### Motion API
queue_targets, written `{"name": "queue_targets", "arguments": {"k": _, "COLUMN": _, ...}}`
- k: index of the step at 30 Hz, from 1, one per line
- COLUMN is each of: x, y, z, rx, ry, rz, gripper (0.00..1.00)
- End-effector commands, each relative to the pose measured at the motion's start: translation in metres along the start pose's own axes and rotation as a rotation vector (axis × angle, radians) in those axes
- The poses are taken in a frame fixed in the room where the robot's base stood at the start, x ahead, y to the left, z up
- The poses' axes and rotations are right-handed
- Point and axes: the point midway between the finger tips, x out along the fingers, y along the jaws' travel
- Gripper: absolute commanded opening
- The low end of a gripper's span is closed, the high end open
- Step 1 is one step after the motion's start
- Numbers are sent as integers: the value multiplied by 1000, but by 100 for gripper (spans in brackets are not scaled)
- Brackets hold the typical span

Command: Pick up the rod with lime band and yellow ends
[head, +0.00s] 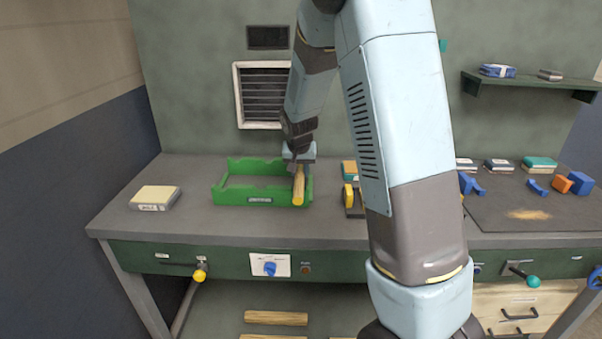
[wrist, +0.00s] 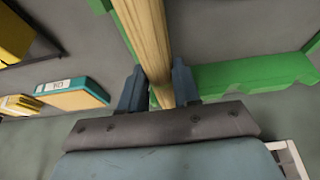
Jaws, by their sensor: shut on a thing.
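A pale wooden rod (head: 299,189) is held at the right end of the green tray (head: 232,197), its near end pointing toward the tray's front. My gripper (head: 299,167) is shut on it from above. In the wrist view the rod (wrist: 148,35) runs between the two blue-grey fingers of my gripper (wrist: 160,88), with the green tray (wrist: 240,76) behind it. The rod's near end looks yellowish in the head view. No lime band shows; part of the rod is hidden by my gripper. I cannot tell whether the rod touches the tray.
A cream-topped block (head: 155,197) lies on the bench (head: 120,222) left of the tray. Yellow and teal items (head: 349,172) stand right of it, partly behind my arm. Blue and orange pieces (head: 562,184) lie farther right. More rods (head: 276,318) lie below the bench.

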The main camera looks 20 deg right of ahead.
Motion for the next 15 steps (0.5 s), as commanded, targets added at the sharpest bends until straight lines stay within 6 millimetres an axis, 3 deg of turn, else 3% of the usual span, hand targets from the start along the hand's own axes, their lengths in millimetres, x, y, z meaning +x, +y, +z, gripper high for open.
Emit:
{"name": "queue_targets", "arguments": {"k": 4, "x": 0, "y": 0, "z": 0, "rx": 0, "ry": 0, "rz": 0, "gripper": 0}}
{"name": "queue_targets", "arguments": {"k": 15, "x": -5, "y": 0, "z": -2, "rx": 0, "ry": 1, "rz": -1, "gripper": 0}}
